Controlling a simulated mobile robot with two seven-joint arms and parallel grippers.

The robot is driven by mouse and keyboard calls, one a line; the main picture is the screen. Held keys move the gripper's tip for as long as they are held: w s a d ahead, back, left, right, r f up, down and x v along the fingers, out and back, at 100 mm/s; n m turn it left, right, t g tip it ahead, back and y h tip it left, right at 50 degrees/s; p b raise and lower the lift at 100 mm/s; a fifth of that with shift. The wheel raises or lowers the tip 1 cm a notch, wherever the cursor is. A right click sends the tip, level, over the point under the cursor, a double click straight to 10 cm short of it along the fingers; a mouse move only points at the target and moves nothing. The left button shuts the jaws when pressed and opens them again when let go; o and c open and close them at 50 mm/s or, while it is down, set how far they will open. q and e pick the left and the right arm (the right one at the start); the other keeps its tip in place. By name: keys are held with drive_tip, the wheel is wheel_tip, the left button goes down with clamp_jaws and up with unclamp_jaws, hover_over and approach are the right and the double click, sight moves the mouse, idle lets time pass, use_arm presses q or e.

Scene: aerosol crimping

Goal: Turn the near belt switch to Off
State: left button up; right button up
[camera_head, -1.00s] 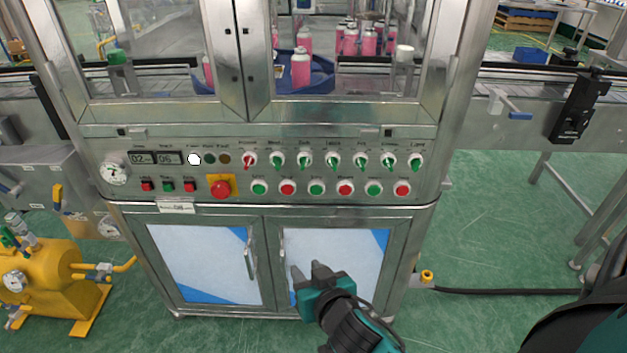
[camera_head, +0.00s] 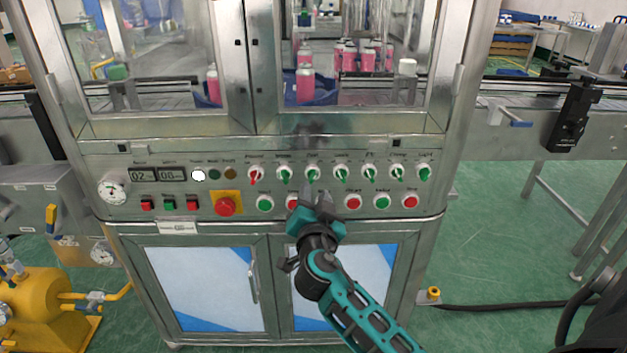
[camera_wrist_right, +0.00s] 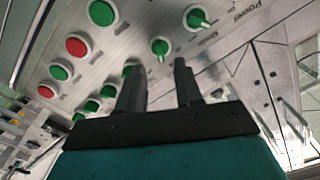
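A row of rotary switches runs along the steel control panel. The leftmost has a red knob (camera_head: 256,174); the others have green knobs. The third switch from the left (camera_head: 313,173) sits just above my right gripper's fingertips (camera_head: 315,192); its label is too blurred to read surely. My right gripper is open, with a gap between its two fingers. In the right wrist view, a green-knobbed switch (camera_wrist_right: 160,47) shows beyond and between the fingertips (camera_wrist_right: 158,64), with no clear contact. My left gripper is not in view.
Below the switches is a row of green and red push buttons (camera_head: 382,202); my gripper partly covers some. A red emergency button (camera_head: 225,206) on a yellow plate is to the left. Glass doors above show pink cans (camera_head: 304,84). A door handle (camera_head: 253,275) sticks out below.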

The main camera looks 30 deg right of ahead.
sight(313, 179)
drive_tip(key=shift+x, duration=2.6)
drive_tip(key=shift+c, duration=0.4)
clamp_jaws()
